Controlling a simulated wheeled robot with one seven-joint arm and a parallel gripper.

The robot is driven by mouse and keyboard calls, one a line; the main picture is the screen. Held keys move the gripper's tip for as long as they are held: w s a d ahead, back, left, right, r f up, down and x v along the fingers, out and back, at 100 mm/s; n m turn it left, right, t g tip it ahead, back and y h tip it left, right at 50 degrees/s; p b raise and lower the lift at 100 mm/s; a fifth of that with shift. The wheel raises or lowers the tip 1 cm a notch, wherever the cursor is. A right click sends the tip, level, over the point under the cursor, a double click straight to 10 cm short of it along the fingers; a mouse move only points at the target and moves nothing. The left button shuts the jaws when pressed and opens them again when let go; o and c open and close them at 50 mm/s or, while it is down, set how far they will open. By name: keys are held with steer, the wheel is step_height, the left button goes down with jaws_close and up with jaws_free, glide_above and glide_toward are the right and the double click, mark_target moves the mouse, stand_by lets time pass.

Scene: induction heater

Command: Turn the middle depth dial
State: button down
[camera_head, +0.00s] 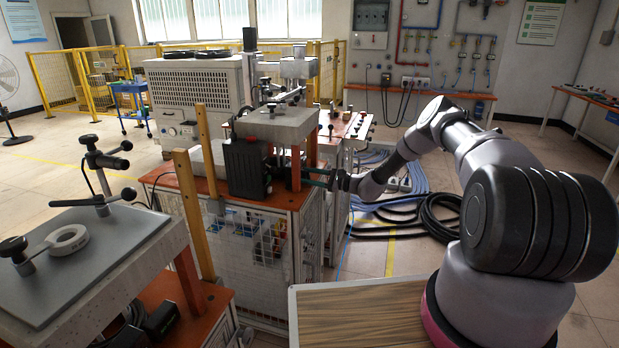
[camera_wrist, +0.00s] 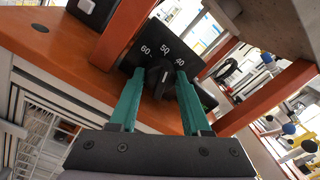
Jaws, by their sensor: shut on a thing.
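The black depth dial (camera_wrist: 159,78) sits on a dark scale plate (camera_wrist: 188,58) marked 60, 50 and 40 in the wrist view, below the 50. My gripper (camera_wrist: 160,82) has its two green fingers on either side of the dial, shut on it. In the head view my gripper (camera_head: 318,179) reaches in from the right under the grey top slab of the middle station (camera_head: 285,122). The dial itself is too small and covered to make out there.
Orange-red posts (camera_wrist: 245,112) stand on both sides of the dial in the wrist view. A black box (camera_head: 245,168) stands left of my gripper on the orange tabletop (camera_head: 225,190). Another station (camera_head: 75,290) is at the front left. Cables (camera_head: 400,215) lie on the floor behind my arm.

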stand_by(0.3)
steer(key=shift+c, duration=1.8)
jaws_free()
